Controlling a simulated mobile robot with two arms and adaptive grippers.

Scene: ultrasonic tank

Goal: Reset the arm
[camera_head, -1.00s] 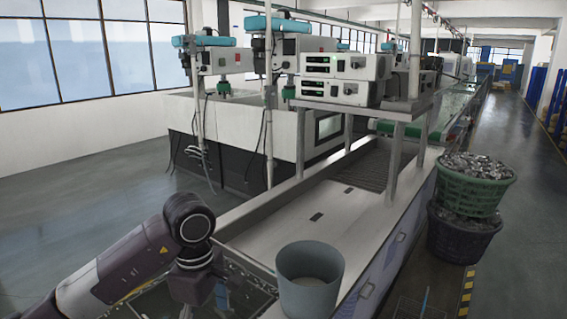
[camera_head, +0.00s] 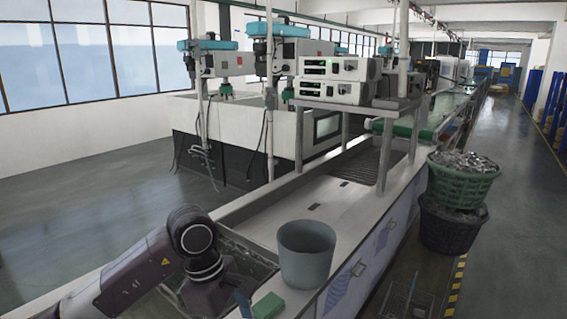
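My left arm (camera_head: 150,268) comes in from the lower left and bends down at a dark round joint. Its lower end runs to the bottom edge over the near part of the bench, and the gripper fingers do not show. My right arm and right gripper are not in view. A grey-blue bucket (camera_head: 306,262) stands upright on the bench (camera_head: 345,212), to the right of my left arm and apart from it. A green block (camera_head: 268,306) lies at the bottom edge, left of the bucket.
A sunken basin (camera_head: 245,258) lies behind my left arm. Control boxes (camera_head: 335,80) sit on a raised shelf. A green basket (camera_head: 462,182) of metal parts is stacked on a dark basket (camera_head: 450,226) at the right. A wire basket (camera_head: 408,300) stands at the lower right. The left floor is clear.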

